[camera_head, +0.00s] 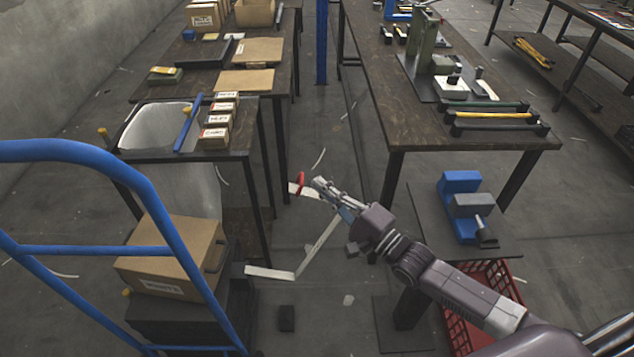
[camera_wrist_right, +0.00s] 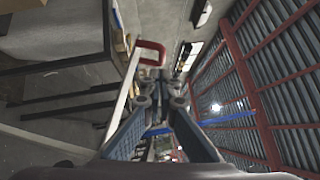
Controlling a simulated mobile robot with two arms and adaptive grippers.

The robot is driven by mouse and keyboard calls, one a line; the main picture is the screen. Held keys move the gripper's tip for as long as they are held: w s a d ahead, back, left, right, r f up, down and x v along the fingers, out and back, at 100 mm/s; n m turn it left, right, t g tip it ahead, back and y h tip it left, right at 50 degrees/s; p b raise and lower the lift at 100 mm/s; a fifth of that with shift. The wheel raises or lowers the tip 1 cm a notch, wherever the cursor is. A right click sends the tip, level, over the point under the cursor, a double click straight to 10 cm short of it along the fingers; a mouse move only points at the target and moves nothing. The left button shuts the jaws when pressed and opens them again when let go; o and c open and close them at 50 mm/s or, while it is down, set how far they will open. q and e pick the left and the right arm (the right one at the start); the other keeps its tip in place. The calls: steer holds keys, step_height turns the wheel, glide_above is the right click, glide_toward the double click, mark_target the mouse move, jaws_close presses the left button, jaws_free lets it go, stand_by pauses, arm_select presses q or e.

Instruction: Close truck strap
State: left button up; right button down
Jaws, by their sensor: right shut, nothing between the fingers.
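The blue hand truck (camera_head: 165,230) stands at the left, its tubular frame in front of a cardboard box (camera_head: 172,253). I cannot clearly make out a strap across the box. My right gripper (camera_head: 318,183) is shut and empty, held above the aisle between the tables; its fingers also show in the right wrist view (camera_wrist_right: 156,88). Just left of its tips is a red piece (camera_head: 299,182), apparently a loop at the end of a white bar in the wrist view (camera_wrist_right: 151,47). The gripper does not hold it. My left gripper is not in view.
A table (camera_head: 250,150) with labelled boxes stands behind the truck. A long workbench (camera_head: 400,125) with presses stands at the right. A red crate (camera_head: 485,290) is under my right arm. White strips (camera_head: 270,272) lie in the aisle; the floor there is mostly free.

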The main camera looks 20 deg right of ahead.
steer(key=shift+w+a+r, duration=0.15)
steer(key=shift+w+a, duration=0.05)
steer(key=shift+a, duration=0.4)
steer(key=w+a+r+n+g+h+p, duration=0.1)
steer(key=w+a+r+n+p, duration=0.1)
steer(key=a+p, duration=0.5)
steer(key=w+a+r+n+g+h+p, duration=0.1)
steer(key=w+a+r+p, duration=0.3)
steer(key=a, duration=1.1)
steer(key=shift+w+a+n+g+p, duration=0.3)
steer(key=shift+n+g+p, duration=0.4)
steer(key=shift+p, duration=1)
steer(key=shift+s+r, duration=0.1)
steer(key=shift+r, duration=0.05)
